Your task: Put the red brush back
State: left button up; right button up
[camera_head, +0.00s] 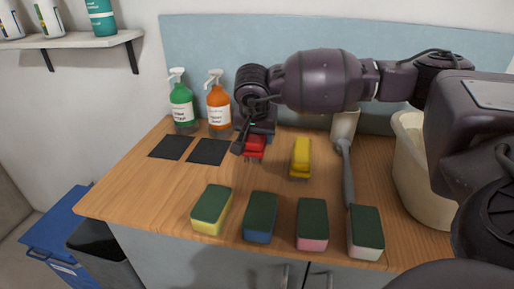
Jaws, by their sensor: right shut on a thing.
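The red brush (255,147) is at the back middle of the wooden counter, right of the two dark square mats. My right arm comes in from the right and reaches over the counter. My right gripper (246,143) is shut on the red brush from above, and the gripper hides part of it. I cannot tell whether the brush touches the counter. A yellow brush (301,158) lies to the right of it. My left gripper is not in view.
Several sponges (261,216) line the front edge. A grey-handled tool (346,172) and a beige bucket (410,165) are at the right.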

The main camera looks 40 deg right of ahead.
notch_tip(320, 180, down, 4)
jog(key=shift+f, duration=0.1)
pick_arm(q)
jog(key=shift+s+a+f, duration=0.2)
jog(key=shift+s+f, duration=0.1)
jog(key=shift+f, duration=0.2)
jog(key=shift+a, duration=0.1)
pick_arm(e)
jog(key=o, duration=0.5)
jog(key=shift+f+b, duration=0.1)
jog(key=shift+b, duration=0.2)
jog(key=o, duration=0.5)
jog(key=shift+c, duration=0.2)
